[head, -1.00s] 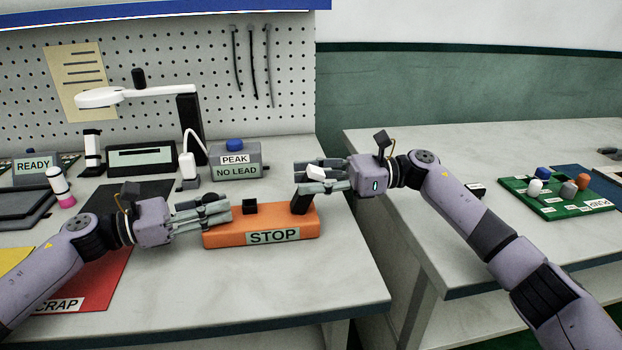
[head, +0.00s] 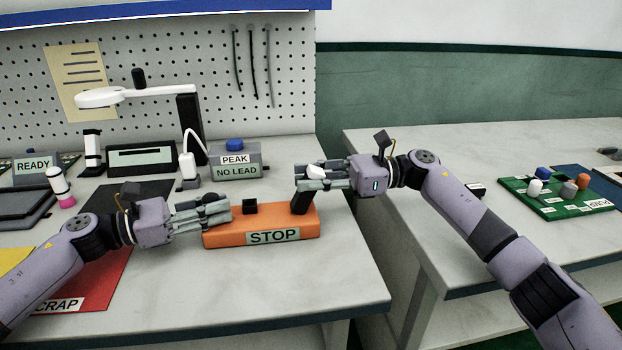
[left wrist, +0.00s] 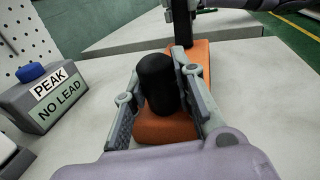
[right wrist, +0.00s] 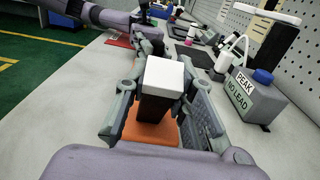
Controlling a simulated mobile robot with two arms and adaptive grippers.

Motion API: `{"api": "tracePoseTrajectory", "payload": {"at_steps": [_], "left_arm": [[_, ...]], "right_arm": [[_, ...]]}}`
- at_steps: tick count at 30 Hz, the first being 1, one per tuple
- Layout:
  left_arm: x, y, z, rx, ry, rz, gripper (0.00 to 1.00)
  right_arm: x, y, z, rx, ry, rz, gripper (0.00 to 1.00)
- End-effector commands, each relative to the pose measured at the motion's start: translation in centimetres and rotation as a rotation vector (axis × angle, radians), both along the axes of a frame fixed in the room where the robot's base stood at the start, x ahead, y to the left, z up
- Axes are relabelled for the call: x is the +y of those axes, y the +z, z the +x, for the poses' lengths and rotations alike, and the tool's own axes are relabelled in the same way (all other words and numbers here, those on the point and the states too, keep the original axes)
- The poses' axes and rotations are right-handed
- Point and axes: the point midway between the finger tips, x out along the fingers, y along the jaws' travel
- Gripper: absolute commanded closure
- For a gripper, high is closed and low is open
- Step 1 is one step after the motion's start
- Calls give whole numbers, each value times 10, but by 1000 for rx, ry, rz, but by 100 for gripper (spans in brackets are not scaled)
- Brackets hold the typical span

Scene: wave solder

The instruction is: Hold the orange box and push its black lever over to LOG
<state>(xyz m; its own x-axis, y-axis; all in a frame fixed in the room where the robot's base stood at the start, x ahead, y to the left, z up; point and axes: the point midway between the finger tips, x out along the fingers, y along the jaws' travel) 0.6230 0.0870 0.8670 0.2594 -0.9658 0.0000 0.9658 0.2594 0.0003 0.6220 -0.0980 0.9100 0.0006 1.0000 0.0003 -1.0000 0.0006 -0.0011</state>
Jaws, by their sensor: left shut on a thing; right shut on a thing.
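The orange box (head: 222,240) lies on the near bench, with a STOP label on its front; I see no LOG label. A short black post (left wrist: 158,85) stands on the box near these fingers. A black lever (head: 300,201) with a white top (right wrist: 163,73) rises from the box's right part, its upper end leaning right. My right gripper (head: 300,180) comes from the right and is shut around the lever. The fingers partly hide it.
A grey PEAK / NO LEAD box (head: 238,172) with a blue button stands behind the orange box. A red SCRAP mat (head: 95,285) lies to the left. A second bench with a green board (head: 550,207) is at right, across a gap. Bench front is clear.

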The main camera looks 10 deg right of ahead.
Motion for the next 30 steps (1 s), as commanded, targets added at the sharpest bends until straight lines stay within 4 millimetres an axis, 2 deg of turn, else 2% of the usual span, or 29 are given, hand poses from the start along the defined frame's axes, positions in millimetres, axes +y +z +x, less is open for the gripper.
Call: {"api": "tracePoseTrajectory", "payload": {"at_steps": [11,30], "left_arm": [[1,-2,0,2,3,4,100],[1,-2,0,2,2,4,100]], "right_arm": [[6,3,0,-1,3,-82,100],[45,5,0,-2,3,-613,100]]}}
